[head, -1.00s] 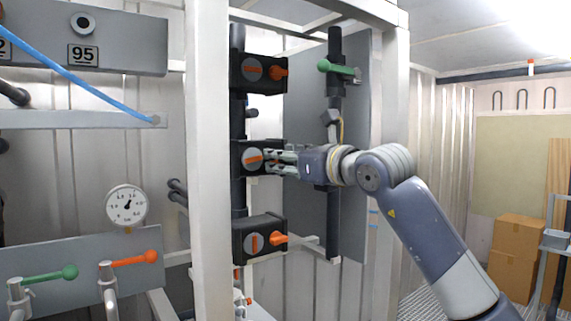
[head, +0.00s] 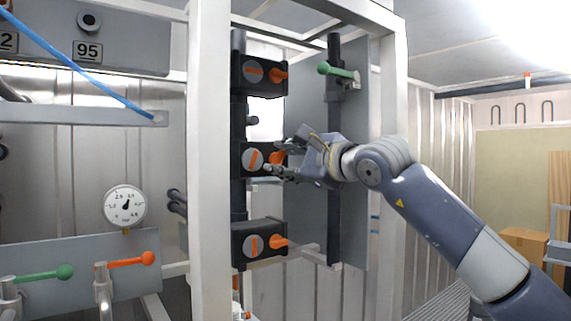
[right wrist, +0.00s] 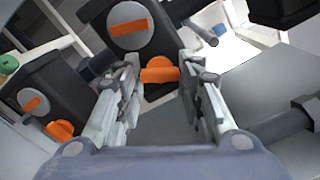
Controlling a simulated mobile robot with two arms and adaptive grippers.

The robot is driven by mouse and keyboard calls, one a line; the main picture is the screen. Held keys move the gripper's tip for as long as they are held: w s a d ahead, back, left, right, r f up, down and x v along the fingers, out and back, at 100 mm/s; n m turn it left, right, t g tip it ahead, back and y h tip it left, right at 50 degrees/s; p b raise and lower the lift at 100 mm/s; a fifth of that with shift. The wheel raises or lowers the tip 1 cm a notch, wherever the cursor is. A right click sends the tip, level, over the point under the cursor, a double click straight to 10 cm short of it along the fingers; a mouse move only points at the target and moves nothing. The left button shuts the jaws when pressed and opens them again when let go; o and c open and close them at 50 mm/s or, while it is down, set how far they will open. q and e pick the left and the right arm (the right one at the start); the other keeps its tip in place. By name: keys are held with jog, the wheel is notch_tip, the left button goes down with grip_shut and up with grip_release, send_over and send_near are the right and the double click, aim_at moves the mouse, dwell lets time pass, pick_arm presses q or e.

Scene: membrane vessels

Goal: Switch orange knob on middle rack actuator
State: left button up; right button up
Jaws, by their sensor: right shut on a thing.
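The middle rack actuator (head: 243,160) is a black box with a grey dial and an orange bar across it. Its orange knob (head: 276,157) sticks out on the right side. My right gripper (head: 285,160) reaches it from the right, rolled over. My left gripper is not in view.
Similar actuators with orange knobs sit above (head: 262,75) and below (head: 258,242). A white post (head: 209,160) stands left of the rack. A green-handled valve (head: 338,71) is on the dark pipe behind. A gauge (head: 125,206) hangs at left.

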jog(key=shift+n, duration=1.8)
jog(key=o, duration=1.1)
jog(key=shift+c, duration=0.2)
jog(key=v, duration=1.2)
